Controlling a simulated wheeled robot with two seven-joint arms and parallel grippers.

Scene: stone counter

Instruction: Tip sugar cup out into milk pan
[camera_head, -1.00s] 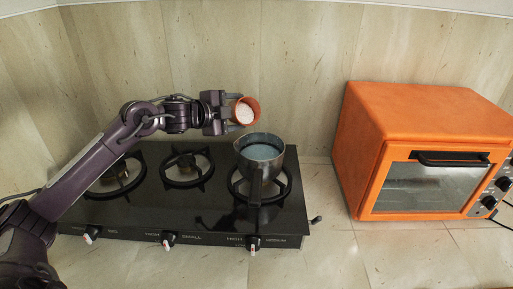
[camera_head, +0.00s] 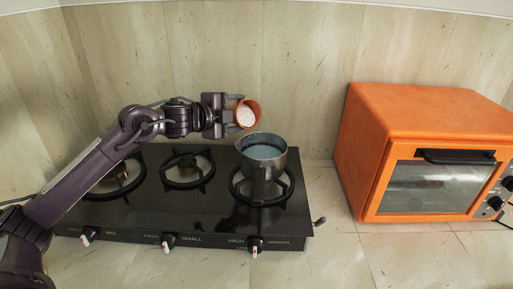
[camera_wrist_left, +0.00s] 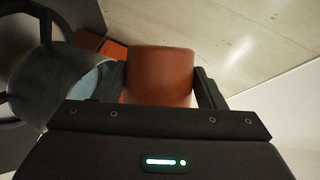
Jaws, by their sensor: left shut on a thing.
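The sugar cup (camera_head: 256,106) is orange-brown with white sugar (camera_head: 246,117) showing inside its mouth. My left gripper (camera_head: 236,115) is shut on it and holds it in the air, above and behind the milk pan. The cup's mouth is tilted toward the head camera. In the left wrist view the cup (camera_wrist_left: 160,76) sits between the fingers. The milk pan (camera_head: 264,170), dark grey with pale bluish milk (camera_head: 262,151), stands on the right burner. The pan also shows at the left of the wrist view (camera_wrist_left: 45,90). My right gripper is not in view.
The black stove (camera_head: 200,218) has three burners, and the left and middle ones are bare. An orange oven (camera_head: 365,150) stands to the right. The stone wall (camera_head: 320,70) rises close behind the stove. Bare counter (camera_head: 330,250) lies between stove and oven.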

